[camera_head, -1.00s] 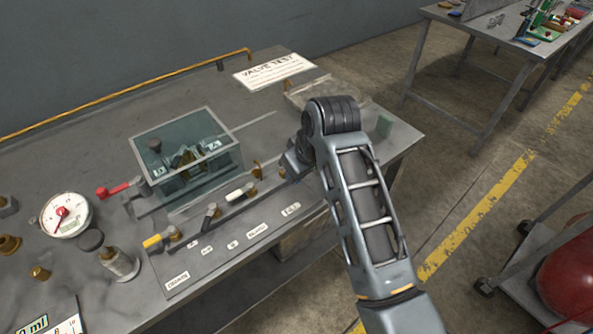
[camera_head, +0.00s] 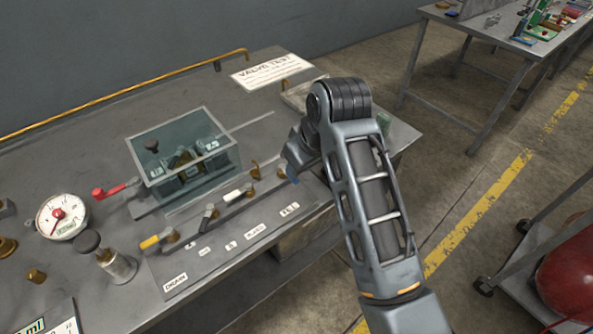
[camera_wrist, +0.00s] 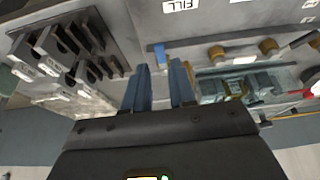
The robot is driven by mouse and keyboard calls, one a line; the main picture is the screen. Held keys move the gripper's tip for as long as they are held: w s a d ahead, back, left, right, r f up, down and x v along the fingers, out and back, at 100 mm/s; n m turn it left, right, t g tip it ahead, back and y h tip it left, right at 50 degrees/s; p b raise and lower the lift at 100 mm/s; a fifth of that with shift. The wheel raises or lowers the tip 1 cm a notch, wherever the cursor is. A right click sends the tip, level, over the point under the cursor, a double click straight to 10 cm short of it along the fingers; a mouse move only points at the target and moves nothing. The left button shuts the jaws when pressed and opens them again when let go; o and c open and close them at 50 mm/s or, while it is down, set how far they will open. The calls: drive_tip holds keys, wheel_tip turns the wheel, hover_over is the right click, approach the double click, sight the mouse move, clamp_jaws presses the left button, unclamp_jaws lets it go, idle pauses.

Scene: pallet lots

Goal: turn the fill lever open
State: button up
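The fill lever (camera_wrist: 160,52) shows in the wrist view as a short blue handle just below the FILL label (camera_wrist: 181,5). My gripper (camera_wrist: 159,66) has two blue fingers spread apart, and the lever's end stands at the gap between their tips. I cannot tell whether the fingers touch it. In the head view the FILL label (camera_head: 289,210) is at the right end of the lever row. My arm's end hangs over that spot and hides most of the lever there.
A glass-sided box (camera_head: 188,160), a red lever (camera_head: 108,191) and a gauge (camera_head: 61,216) stand on the bench behind and left.

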drive_tip(key=shift+v, duration=2.05)
drive_tip(key=s+d+f+m+t, duration=0.2)
drive_tip(key=s+d+f, duration=0.45)
drive_tip(key=f, duration=0.45)
drive_tip(key=s+d+f+m+t+h, duration=0.1)
drive_tip(key=s+d+f+t, duration=0.15)
drive_tip(key=s, duration=0.35)
drive_tip(key=s+d+f+m+t, duration=0.1)
drive_tip(key=s+d, duration=0.3)
drive_tip(key=s, duration=0.2)
drive_tip(key=s+d+r+m+t, duration=0.1)
drive_tip(key=s+d+r, duration=0.1)
drive_tip(key=s, duration=0.4)
drive_tip(key=s+d+r+t, duration=0.1)
drive_tip(key=s+r+t, duration=0.1)
drive_tip(key=s, duration=0.5)
drive_tip(key=s+r+m+t+h, duration=0.1)
drive_tip(key=s+r+m+t, duration=0.1)
drive_tip(key=s+r, duration=0.9)
drive_tip(key=shift+d+r+t+h+b, duration=0.3)
drive_tip(key=shift+d+r+t+b, duration=0.1)
drive_tip(key=shift+d+b, duration=0.1)
